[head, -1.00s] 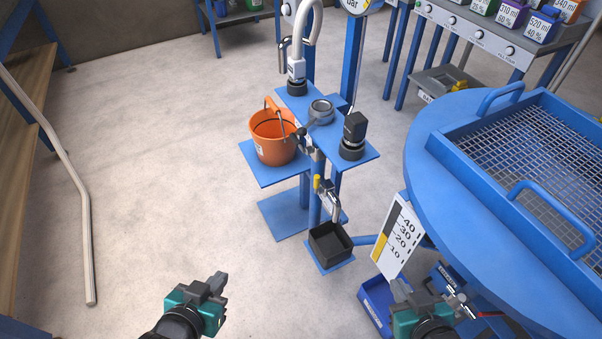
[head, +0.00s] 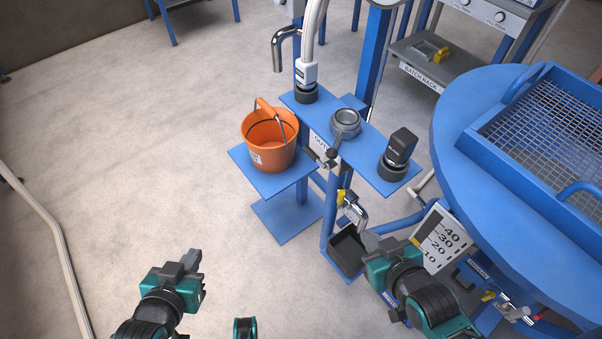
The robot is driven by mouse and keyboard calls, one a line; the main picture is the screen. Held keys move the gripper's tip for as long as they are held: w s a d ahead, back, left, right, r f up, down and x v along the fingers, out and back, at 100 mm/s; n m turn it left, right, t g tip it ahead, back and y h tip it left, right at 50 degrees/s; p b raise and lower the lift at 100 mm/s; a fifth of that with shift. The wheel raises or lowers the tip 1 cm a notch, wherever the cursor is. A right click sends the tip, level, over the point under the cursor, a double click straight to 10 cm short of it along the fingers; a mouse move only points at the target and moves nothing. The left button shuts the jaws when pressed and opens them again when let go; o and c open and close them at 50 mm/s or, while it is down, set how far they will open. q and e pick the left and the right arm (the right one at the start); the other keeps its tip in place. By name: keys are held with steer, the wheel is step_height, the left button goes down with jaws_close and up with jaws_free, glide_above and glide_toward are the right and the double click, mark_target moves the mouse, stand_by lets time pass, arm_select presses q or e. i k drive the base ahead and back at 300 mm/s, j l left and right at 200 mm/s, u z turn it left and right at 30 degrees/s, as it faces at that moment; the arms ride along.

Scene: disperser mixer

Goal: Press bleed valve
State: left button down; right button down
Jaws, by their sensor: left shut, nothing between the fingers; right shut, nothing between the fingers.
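A small metal valve with a yellow handle (head: 342,197) sits on the blue stand, its spout above a black open box (head: 347,252). I take it for the bleed valve, but no label on it is readable. My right gripper (head: 375,242) is shut and empty, beside the box's right side in the picture and below the valve, apart from the valve. It hides part of the box and the scale plate. My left gripper (head: 190,262) is shut and empty over bare floor, well left of the stand.
An orange bucket (head: 269,141) stands on the stand's left shelf. Black-capped fittings and a hose end stand on the blue top plate (head: 371,154). A large round blue vessel (head: 462,158) with a level scale (head: 443,235) fills the right.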

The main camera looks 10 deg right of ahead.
mark_target(341, 204)
steer(key=i+j, duration=0.6)
steer(key=j, duration=0.15)
steer(key=i+j, duration=0.6)
steer(key=j, duration=0.15)
steer(key=i+j, duration=0.6)
steer(key=j, duration=0.2)
steer(key=i+j, duration=0.6)
steer(key=j, duration=0.15)
steer(key=z, duration=2.7)
